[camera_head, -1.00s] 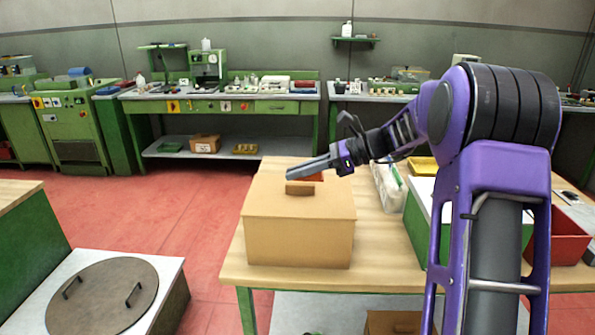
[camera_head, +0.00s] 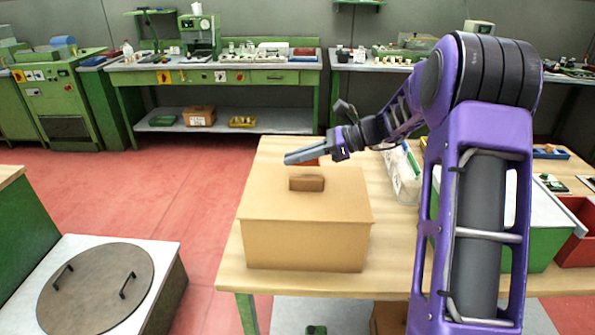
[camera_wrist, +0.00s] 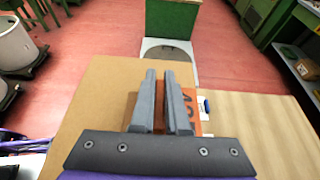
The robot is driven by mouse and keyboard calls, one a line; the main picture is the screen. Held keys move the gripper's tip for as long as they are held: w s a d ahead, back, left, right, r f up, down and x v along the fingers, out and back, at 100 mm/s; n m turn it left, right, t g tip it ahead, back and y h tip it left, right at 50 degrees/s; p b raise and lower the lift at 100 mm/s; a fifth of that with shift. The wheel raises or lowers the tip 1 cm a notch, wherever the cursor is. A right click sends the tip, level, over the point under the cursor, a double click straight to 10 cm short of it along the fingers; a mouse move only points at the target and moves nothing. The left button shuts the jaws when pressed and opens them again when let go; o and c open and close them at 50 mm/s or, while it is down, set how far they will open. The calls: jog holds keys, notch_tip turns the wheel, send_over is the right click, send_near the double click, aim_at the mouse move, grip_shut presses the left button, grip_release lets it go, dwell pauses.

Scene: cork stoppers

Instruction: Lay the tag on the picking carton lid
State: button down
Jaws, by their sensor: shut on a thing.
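My gripper (camera_head: 288,158) is above the back part of the lid, fingers pointing left. An orange tag (camera_head: 309,162) hangs just under the fingers. In the wrist view the fingers (camera_wrist: 159,74) are close together over the lid (camera_wrist: 95,88), shut on the orange tag (camera_wrist: 194,101), which carries dark print. The fingers hide part of the tag. I cannot tell whether it touches the lid.
The carton stands near the left end of a wooden table (camera_head: 258,276). A clear bag (camera_head: 405,175), a green-sided box (camera_head: 545,235) and a red bin (camera_head: 580,235) are to the right. A round lid with handles (camera_head: 97,287) is at lower left. Red floor is open at left.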

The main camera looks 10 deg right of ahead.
jog(key=shift+f, duration=2.1)
jog(key=c, duration=1.2)
grip_release()
jog(key=shift+f, duration=0.15)
jog(key=shift+r, duration=0.2)
jog(key=v, duration=1.2)
